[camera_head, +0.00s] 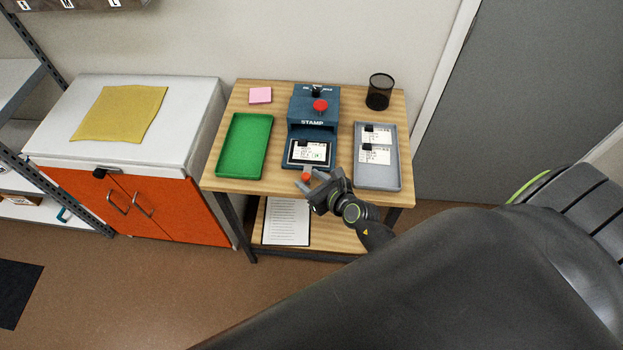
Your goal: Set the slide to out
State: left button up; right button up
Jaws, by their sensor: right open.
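The blue stamp machine (312,108) stands on the wooden table, with a red button (320,105) and a black knob on top. Its slide (309,153) sticks out at the front and carries a white card (311,149). A red knob (305,177) is on the slide's front end. My right gripper (309,184) is open at the table's front edge, right by the red knob. I cannot tell whether the fingers touch the knob. My left gripper is not in view.
A green tray (233,172) lies left of the machine. A grey tray (391,179) with white cards lies right of it. A black mesh cup (379,92) and pink notes (260,95) stand behind. A clipboard (286,222) lies on the lower shelf.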

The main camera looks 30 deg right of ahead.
jog(key=shift+s+d+r, duration=0.15)
jog(key=shift+s+r, duration=0.05)
jog(key=shift+s, duration=0.25)
jog(key=b+v, duration=0.1)
jog(key=v, duration=1.5)
jog(key=shift+s, duration=0.25)
jog(key=s+d+f+m+g+h+b, duration=0.1)
jog(key=s+d+f+m, duration=0.1)
jog(key=f+m, duration=0.65)
jog(key=s+d+f+m+g+h+b, duration=0.1)
jog(key=s+d+f+m+g+h, duration=0.1)
jog(key=f+m, duration=0.65)
jog(key=s+d+f+m+g+h+b, duration=0.1)
jog(key=s+d+f+m, duration=0.1)
jog(key=f+m, duration=0.6)
jog(key=s+a+f+m+g+b, duration=0.1)
jog(key=s+a+f+m+g, duration=0.1)
jog(key=s+f+m+g, duration=0.6)
jog(key=s+f+m, duration=0.5)
jog(key=s+f, duration=0.4)
jog(key=s, duration=0.2)
jog(key=shift+a+f+m, duration=0.25)
jog(key=shift+f+m, duration=0.15)
